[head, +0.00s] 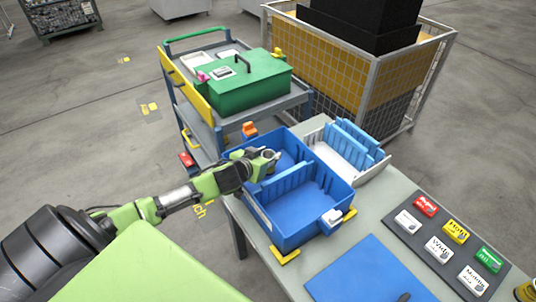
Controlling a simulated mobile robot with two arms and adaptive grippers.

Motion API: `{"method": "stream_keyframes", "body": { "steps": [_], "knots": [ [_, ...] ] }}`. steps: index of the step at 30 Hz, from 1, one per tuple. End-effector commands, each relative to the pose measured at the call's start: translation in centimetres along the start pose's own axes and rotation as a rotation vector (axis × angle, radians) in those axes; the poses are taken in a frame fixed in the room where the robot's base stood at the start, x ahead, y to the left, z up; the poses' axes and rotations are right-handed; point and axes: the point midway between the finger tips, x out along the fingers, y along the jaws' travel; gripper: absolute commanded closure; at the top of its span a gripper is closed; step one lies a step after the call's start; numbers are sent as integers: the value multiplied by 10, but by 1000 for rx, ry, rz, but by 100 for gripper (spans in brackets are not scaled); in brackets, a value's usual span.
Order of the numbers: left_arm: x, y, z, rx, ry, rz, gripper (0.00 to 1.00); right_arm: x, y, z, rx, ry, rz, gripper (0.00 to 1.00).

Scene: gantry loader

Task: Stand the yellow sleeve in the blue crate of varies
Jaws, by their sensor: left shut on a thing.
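The blue crate (257,219) stands on the grey table, with a ribbed divider between a back and a front compartment. My left gripper (269,157) reaches in from the left over the crate's back compartment. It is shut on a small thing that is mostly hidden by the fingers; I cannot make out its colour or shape. I see no clear yellow sleeve in the gripper or in the crate. The front compartment looks empty. My right gripper is not in view.
A white bin with blue dividers (372,176) adjoins the crate. A blue mat (368,274) and a panel of labelled blocks (440,248) lie to the right. A yellow round item (527,290) is cut off at the edge. A trolley with a green box (243,84) stands behind.

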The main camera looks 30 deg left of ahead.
Motion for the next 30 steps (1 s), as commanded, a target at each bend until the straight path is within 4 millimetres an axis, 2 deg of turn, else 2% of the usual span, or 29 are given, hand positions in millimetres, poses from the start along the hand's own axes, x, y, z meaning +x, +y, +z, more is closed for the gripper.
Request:
{"method": "stream_keyframes", "body": {
  "steps": [12,13,15,25,30],
  "knots": [
    [5,0,8,0,2,1,100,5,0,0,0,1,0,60],
    [5,0,10,0,-1,0,65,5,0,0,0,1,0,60],
    [5,0,10,0,-1,0,51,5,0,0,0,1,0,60],
    [4,0,8,0,-1,0,51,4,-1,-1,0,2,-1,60],
    [-4,0,-7,2,1,0,51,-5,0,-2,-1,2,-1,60]
  ]
}}
